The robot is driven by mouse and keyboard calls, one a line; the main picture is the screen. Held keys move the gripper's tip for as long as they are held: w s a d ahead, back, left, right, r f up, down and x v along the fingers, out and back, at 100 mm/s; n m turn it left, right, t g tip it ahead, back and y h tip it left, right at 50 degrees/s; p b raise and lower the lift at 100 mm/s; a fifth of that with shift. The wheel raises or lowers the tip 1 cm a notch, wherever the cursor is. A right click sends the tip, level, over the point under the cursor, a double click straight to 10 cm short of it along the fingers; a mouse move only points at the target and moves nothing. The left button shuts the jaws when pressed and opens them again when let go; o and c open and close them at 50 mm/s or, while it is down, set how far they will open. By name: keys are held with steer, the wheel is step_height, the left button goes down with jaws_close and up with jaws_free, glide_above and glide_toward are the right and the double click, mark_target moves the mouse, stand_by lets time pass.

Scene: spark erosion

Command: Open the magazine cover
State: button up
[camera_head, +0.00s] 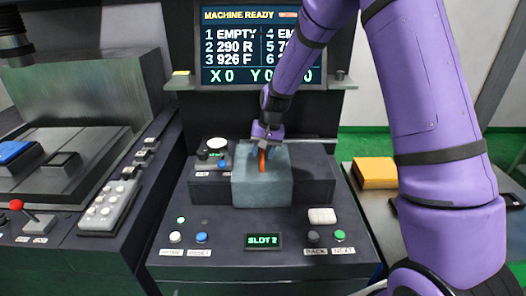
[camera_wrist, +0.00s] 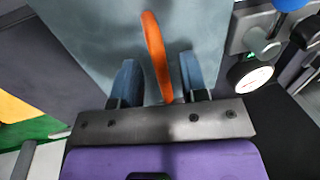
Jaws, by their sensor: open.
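The magazine cover (camera_head: 262,190) is a grey-blue box on the dark console, below the screen. It looks closed. An orange handle (camera_head: 262,161) stands on its top; in the wrist view the handle (camera_wrist: 156,55) is a curved orange bar. My gripper (camera_head: 264,150) is over the cover's top at the handle. In the wrist view my two blue fingers (camera_wrist: 158,80) are apart, one on each side of the handle's near end. I cannot tell whether either finger touches it. The inside of the magazine is hidden.
The screen (camera_head: 250,45) reads "MACHINE READY". A small display (camera_head: 263,241) reads "SLOT 2", with buttons on both sides. A dial unit (camera_head: 214,153) stands left of the cover. A yellow block (camera_head: 375,173) lies on the right-hand table.

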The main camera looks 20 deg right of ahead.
jaws_close()
steer(key=s+d, duration=0.1)
steer(key=d, duration=0.4)
steer(key=s+d, duration=0.2)
steer(key=d, duration=0.3)
steer(key=s+d, duration=0.2)
steer(key=d, duration=0.3)
steer(key=shift+d, duration=0.4)
jaws_free()
step_height(320, 180, up, 11)
steer(key=d, duration=0.2)
steer(key=shift+s+f, duration=0.2)
steer(key=shift+s, duration=0.2)
